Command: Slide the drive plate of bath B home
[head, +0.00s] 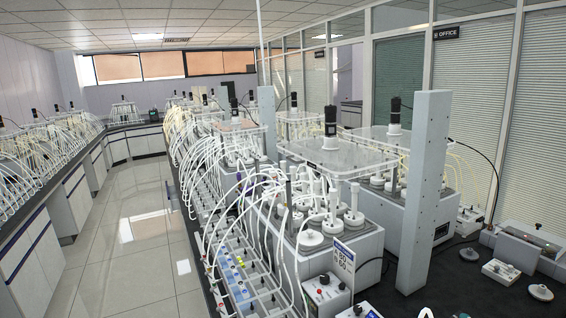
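The nearest water bath (332,259) is a grey-white box with several white-capped reactor bottles standing in its top. A clear drive plate (350,160) with a pale rim lies above it, carrying a black-topped motor (330,122). The plate seems set toward the back, with the front bottles (318,207) uncovered. A second bath (440,228) stands behind to the right under another clear plate (376,137) with its own motor (395,112). A small sign (344,262) stands before the nearest bath; its lettering is too small to read, so I cannot tell which bath is B. My gripper is not in view.
A grey upright post (424,190) stands right of the nearest bath. White tubes arch to a rack (250,270) at its left. A control box (325,294) sits in front. Small devices (501,272) lie on the dark bench. The aisle floor (135,230) at left is clear.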

